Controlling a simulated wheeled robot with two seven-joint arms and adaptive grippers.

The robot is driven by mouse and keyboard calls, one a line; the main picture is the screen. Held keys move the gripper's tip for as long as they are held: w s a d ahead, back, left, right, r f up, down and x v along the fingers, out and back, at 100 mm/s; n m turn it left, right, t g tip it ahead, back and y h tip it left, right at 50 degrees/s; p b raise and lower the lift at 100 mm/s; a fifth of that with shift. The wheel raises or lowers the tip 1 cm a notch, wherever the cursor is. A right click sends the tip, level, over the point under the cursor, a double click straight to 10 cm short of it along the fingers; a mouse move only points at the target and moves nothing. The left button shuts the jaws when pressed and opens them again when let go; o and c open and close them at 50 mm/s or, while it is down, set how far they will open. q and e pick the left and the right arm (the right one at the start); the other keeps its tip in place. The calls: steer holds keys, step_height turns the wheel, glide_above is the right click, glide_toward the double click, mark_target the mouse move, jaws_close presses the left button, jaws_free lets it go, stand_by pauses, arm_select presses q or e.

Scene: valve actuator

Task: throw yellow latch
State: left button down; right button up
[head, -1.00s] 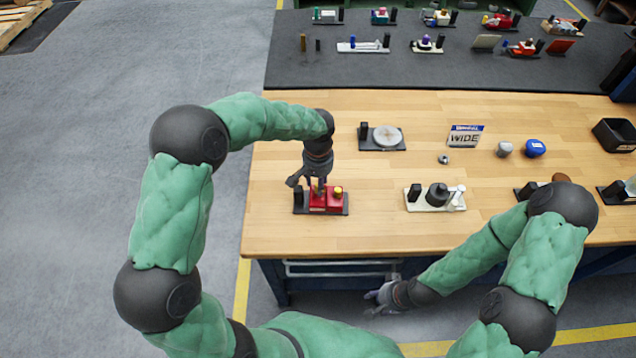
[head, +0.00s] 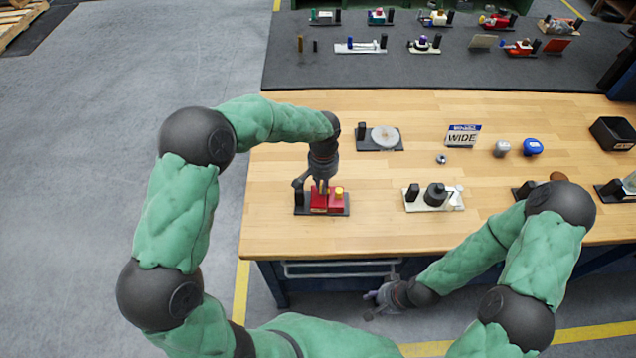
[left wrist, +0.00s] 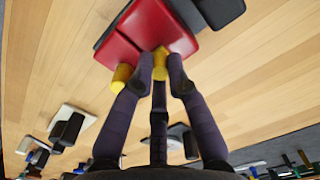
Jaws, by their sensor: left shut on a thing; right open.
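The red valve fixture (head: 334,202) with a dark base stands near the left front of the wooden table. It also shows at the top of the left wrist view (left wrist: 120,50). My left gripper (head: 322,188) points down over it. In the left wrist view its fingers (left wrist: 160,75) are shut on the yellow latch (left wrist: 160,62), which sits against the red body. A second yellow part, a round knob (left wrist: 121,77), is beside the fingers and also shows in the head view (head: 339,191). My right gripper (head: 374,303) is low in front of the table, open and apart from everything.
To the right stands a white fixture with black parts (head: 434,198). Behind is a round disc on a dark plate (head: 384,137), then a small sign (head: 463,136) and a blue-topped knob (head: 533,147).

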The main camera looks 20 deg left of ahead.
arm_select(q)
steer(key=c, duration=1.2)
jaws_free()
steer(key=shift+a, duration=0.1)
steer(key=shift+r, duration=0.1)
step_height(320, 180, up, 12)
